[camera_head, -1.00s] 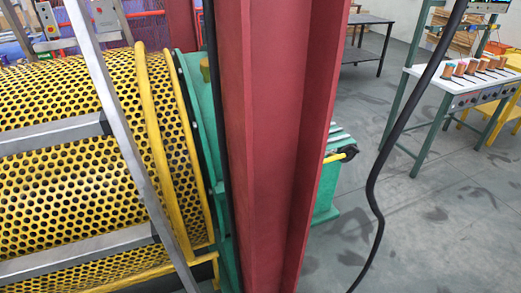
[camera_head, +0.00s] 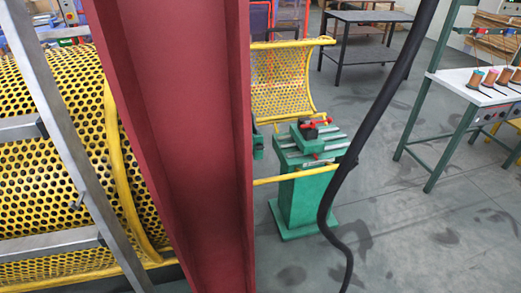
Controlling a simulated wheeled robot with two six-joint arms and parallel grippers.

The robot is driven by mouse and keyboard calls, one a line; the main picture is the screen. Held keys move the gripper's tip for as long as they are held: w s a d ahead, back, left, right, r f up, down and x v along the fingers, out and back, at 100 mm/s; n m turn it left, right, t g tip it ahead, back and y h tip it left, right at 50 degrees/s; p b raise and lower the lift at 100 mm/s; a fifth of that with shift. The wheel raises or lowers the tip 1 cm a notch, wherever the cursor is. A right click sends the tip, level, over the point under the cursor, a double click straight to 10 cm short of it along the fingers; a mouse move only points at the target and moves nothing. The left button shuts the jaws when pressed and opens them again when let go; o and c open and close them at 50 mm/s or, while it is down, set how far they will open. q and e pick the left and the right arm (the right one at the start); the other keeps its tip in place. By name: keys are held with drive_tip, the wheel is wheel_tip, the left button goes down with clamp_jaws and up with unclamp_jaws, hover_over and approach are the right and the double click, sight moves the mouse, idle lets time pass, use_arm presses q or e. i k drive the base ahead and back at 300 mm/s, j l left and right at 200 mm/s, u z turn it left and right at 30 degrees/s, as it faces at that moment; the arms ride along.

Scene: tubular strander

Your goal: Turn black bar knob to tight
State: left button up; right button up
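No black bar knob can be made out clearly in this view. The front panel (camera_head: 489,113) of the white-topped bench at the right edge carries small dark fittings, too small to identify. A green pedestal (camera_head: 302,203) stands mid-floor, with a small green device with red parts (camera_head: 312,130) on its slotted top. Neither of my grippers is in view.
A red steel column (camera_head: 190,150) blocks the centre left. Behind it lies a perforated yellow drum guard (camera_head: 65,130) with grey rails. A black cable (camera_head: 385,105) hangs at right. A dark table (camera_head: 365,18) stands at the back.

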sight(259, 147)
drive_tip(key=i+l, duration=0.15)
drive_tip(key=l, duration=0.25)
drive_tip(key=i+l, duration=0.1)
drive_tip(key=l, duration=0.25)
drive_tip(key=i+l, duration=0.15)
drive_tip(key=l, duration=0.25)
drive_tip(key=i+l, duration=0.1)
drive_tip(key=l, duration=0.25)
